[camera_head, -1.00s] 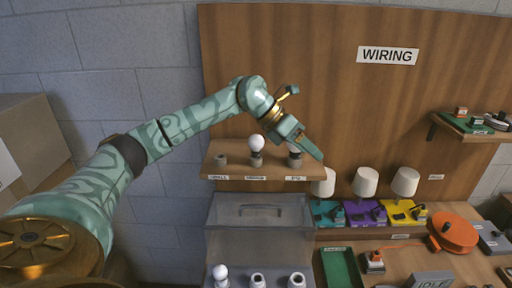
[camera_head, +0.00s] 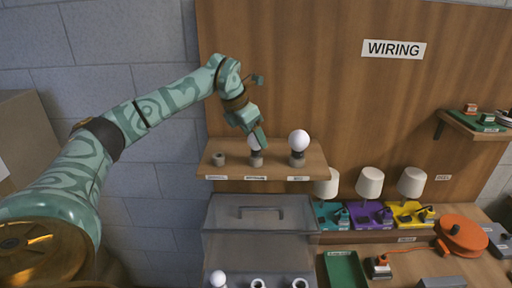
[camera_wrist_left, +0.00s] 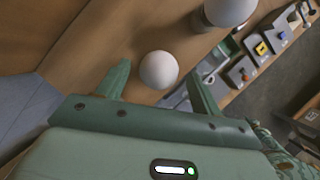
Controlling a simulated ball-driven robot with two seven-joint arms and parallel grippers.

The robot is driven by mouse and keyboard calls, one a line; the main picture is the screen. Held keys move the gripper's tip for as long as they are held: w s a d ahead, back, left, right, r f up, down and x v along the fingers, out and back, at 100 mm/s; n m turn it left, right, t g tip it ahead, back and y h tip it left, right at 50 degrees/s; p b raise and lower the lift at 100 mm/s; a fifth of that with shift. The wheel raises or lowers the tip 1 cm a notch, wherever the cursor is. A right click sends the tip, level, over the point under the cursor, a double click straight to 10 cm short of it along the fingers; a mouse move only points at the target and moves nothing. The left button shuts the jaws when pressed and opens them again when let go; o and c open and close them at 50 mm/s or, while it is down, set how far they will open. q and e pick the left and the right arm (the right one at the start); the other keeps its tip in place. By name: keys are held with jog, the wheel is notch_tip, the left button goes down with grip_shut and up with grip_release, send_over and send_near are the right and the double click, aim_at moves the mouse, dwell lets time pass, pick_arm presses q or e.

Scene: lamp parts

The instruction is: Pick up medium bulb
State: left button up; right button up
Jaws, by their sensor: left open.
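The medium bulb (camera_head: 253,144) is a white globe standing upright in the middle holder (camera_head: 256,160) of the wooden shelf. My left gripper (camera_head: 260,138) is in front of it and hides part of the globe. In the left wrist view the medium bulb (camera_wrist_left: 158,70) shows between and just beyond the tips of the two open fingers (camera_wrist_left: 160,80). I see no finger closed on it. The right gripper is in neither view.
A larger bulb (camera_head: 298,141) stands close to the right on the shelf (camera_head: 218,173), and an empty holder (camera_head: 219,159) is at its left. A clear lidded box (camera_head: 258,238) is below. Lamps with white shades (camera_head: 370,183) stand at the right.

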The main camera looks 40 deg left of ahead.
aim_at(258, 145)
pick_arm(q)
jog(key=x, duration=0.5)
jog(key=shift+a+f, duration=0.1)
jog(key=shift+a, duration=0.05)
jog(key=shift+c, duration=0.4)
jog(key=c, duration=0.8)
